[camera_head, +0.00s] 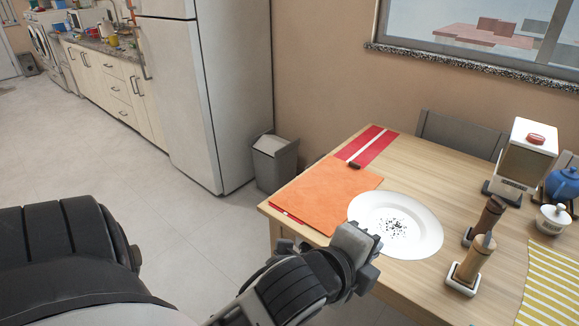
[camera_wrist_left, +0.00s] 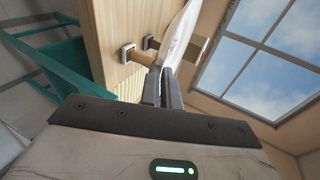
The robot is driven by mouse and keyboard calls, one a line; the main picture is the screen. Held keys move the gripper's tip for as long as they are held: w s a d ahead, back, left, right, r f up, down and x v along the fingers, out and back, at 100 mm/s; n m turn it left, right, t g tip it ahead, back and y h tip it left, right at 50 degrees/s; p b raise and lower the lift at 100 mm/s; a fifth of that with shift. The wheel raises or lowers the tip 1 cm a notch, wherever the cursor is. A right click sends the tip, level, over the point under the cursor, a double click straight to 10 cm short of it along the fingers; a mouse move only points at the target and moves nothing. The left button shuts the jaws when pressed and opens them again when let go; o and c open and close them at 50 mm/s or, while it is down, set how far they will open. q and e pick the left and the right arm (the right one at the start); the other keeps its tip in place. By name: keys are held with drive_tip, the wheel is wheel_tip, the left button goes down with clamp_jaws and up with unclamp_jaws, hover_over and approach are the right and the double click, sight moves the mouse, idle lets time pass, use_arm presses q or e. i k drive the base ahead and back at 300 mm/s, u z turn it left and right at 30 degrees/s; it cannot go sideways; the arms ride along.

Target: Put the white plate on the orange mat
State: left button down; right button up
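The white plate (camera_head: 408,238), with dark specks in its middle, is at the front of the wooden table. Its left edge overlaps the right corner of the orange mat (camera_head: 322,194) in the head view. My left gripper (camera_head: 362,246) is at the plate's near left rim. In the left wrist view its two fingers (camera_wrist_left: 162,88) are closed on the rim, and the plate (camera_wrist_left: 181,42) shows nearly edge-on, seemingly raised off the tabletop. The plate's underside is hidden in the head view. My right gripper is in neither view.
A yellow striped cloth (camera_head: 552,285) lies at front right. A red runner (camera_head: 368,145) lies behind the mat.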

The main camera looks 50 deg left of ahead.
sight(323, 194)
drive_tip(key=u, duration=0.35)
drive_tip(key=k, duration=0.9)
drive_tip(key=u, duration=1.25)
drive_tip(key=i, duration=0.9)
drive_tip(key=z, duration=0.6)
drive_tip(key=i, duration=0.65)
drive_tip(key=z, duration=0.7)
